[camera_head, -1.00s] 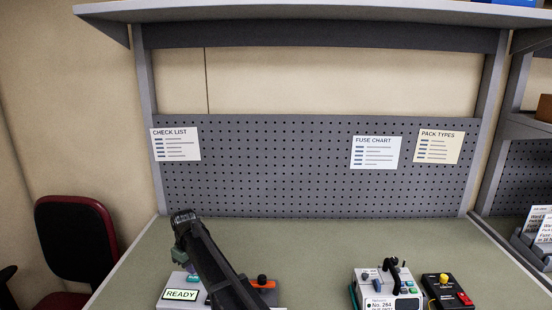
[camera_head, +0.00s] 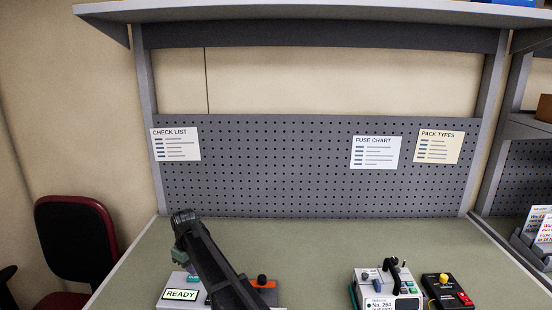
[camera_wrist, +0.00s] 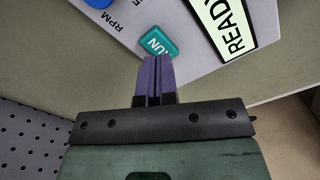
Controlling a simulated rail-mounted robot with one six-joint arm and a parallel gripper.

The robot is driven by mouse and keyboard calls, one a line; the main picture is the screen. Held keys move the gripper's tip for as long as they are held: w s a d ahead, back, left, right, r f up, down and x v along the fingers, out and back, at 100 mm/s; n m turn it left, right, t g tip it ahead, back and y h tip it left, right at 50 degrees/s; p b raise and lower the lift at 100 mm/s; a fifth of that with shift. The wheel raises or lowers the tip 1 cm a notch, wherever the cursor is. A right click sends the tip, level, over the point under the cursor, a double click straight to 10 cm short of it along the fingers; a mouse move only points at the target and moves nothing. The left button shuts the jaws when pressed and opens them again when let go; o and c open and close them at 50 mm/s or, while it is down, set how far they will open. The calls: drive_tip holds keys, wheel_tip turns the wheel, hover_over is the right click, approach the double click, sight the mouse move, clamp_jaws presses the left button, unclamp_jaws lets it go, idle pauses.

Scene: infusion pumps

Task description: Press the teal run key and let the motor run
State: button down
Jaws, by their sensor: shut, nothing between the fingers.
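The teal run key (camera_wrist: 160,42), marked RUN, sits on the light grey panel of a motor unit (camera_wrist: 186,62) in the wrist view. It also shows as a small teal patch in the head view (camera_head: 193,278). My gripper (camera_wrist: 155,62) is shut and empty, its purple fingers side by side. The fingertips are at the near edge of the key in the wrist view and overlap its lower edge; I cannot tell whether they touch it. The unit's display (camera_wrist: 228,28) reads READY, and it shows in the head view too (camera_head: 181,295).
A blue knob (camera_wrist: 95,3) lies by the RPM label. An orange part with a black knob (camera_head: 263,282) stands right of my arm. A pump unit (camera_head: 388,287) and a black box with a yellow button (camera_head: 446,290) stand further right. The bench behind is clear.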

drive_tip(key=shift+f+b, duration=1.3)
drive_tip(key=shift+r, duration=0.1)
idle(0.3)
wheel_tip(320, 180, up, 8)
drive_tip(key=p, duration=0.8)
